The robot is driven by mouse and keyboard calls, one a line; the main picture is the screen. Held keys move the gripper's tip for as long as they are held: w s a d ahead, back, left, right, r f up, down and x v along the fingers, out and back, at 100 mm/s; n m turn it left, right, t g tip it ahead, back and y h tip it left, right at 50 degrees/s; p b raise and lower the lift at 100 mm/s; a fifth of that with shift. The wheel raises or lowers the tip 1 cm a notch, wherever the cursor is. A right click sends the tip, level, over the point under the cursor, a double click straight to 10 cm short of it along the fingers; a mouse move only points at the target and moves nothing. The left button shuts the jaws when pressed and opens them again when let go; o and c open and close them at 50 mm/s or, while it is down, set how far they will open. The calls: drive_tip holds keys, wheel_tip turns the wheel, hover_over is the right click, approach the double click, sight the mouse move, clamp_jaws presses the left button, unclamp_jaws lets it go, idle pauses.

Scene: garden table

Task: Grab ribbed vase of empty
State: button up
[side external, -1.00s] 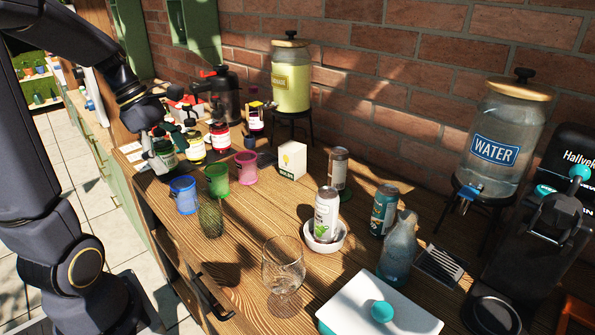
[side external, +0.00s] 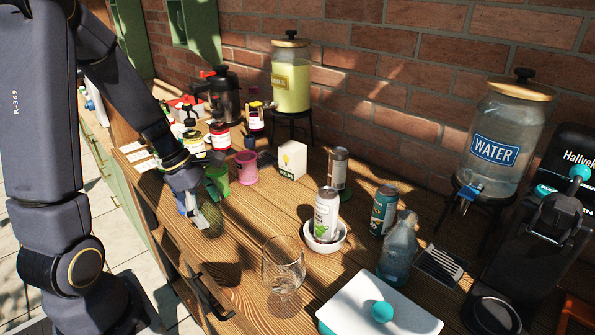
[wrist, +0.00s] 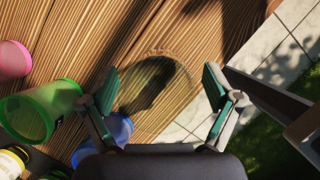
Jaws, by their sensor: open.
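The ribbed vase (side external: 213,214), a small dark green see-through glass, stands near the front edge of the wooden counter. In the side external view my gripper (side external: 196,208) is just left of it and partly covers it. In the wrist view the vase (wrist: 155,84) shows between my two spread green-padded fingers, nearer the left one. My gripper is open and holds nothing. I cannot tell whether a finger touches the vase.
A blue cup (wrist: 118,128) sits close by the left finger, mostly hidden in the side external view. A green mug (side external: 217,178) and a pink mug (side external: 247,168) stand behind. A wine glass (side external: 283,268) stands to the right, with bare counter (side external: 250,220) between.

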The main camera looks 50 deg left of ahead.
drive_tip(key=shift+x, duration=0.95)
drive_tip(key=shift+c, duration=0.2)
drive_tip(key=c, duration=1.1)
drive_tip(key=shift+o, duration=0.2)
